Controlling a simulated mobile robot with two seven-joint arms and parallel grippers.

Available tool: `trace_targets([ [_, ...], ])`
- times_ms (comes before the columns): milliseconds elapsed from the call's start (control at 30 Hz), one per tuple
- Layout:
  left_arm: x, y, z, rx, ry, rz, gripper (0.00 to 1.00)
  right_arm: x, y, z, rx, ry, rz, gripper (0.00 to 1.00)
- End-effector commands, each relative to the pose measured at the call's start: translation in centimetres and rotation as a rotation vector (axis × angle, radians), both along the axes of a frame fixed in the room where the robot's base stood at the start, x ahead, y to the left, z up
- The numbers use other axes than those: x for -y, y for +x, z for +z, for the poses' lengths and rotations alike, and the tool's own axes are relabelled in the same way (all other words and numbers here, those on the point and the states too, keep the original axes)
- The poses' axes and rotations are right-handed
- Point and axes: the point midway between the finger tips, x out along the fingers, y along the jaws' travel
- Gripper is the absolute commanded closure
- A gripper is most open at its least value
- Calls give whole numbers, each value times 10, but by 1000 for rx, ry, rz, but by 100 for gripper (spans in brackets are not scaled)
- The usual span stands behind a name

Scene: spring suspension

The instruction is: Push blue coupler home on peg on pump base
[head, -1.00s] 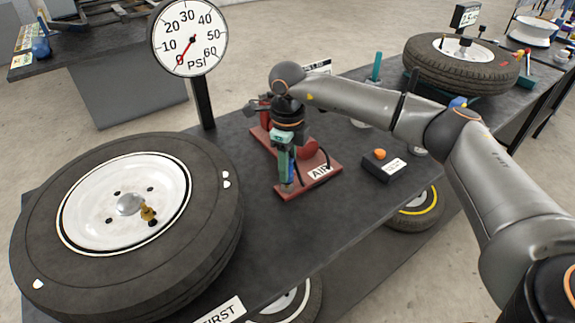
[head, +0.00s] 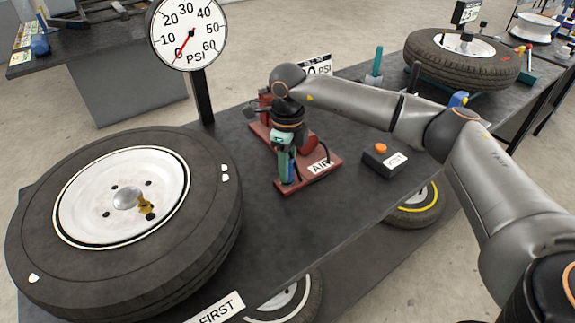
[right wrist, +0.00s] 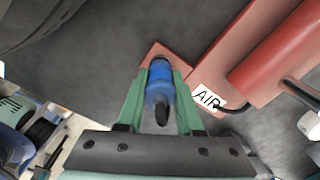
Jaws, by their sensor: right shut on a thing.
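The pump base (head: 318,176) is a red plate marked AIR on the dark bench; it also shows in the right wrist view (right wrist: 178,55). The blue coupler (right wrist: 160,82) stands between the green fingers of my right gripper (right wrist: 158,92), over the near corner of the base. In the head view my right gripper (head: 287,170) points down at that corner and is shut on the coupler. The peg is hidden under the coupler and fingers, so I cannot tell how far down the coupler sits. My left gripper is not in view.
A large tyre (head: 215,215) lies flat at left. A pressure gauge (head: 188,35) on a post stands behind, its needle near 0. A black box with an orange button (head: 380,148) sits right of the base. Another tyre (head: 425,65) lies at the back right.

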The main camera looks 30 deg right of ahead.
Motion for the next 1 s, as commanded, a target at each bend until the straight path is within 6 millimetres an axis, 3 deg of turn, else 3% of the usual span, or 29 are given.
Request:
trace_targets([
  [367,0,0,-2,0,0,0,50,0,0,-5,-4,-2,-1,100],
  [400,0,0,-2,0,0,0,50,0,-1,-5,-4,-2,-1,64],
  [700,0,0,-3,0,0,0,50,0,-1,-6,-4,-2,-1,30],
  [1000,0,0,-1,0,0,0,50,0,-1,-4,-4,-2,-1,30],
])
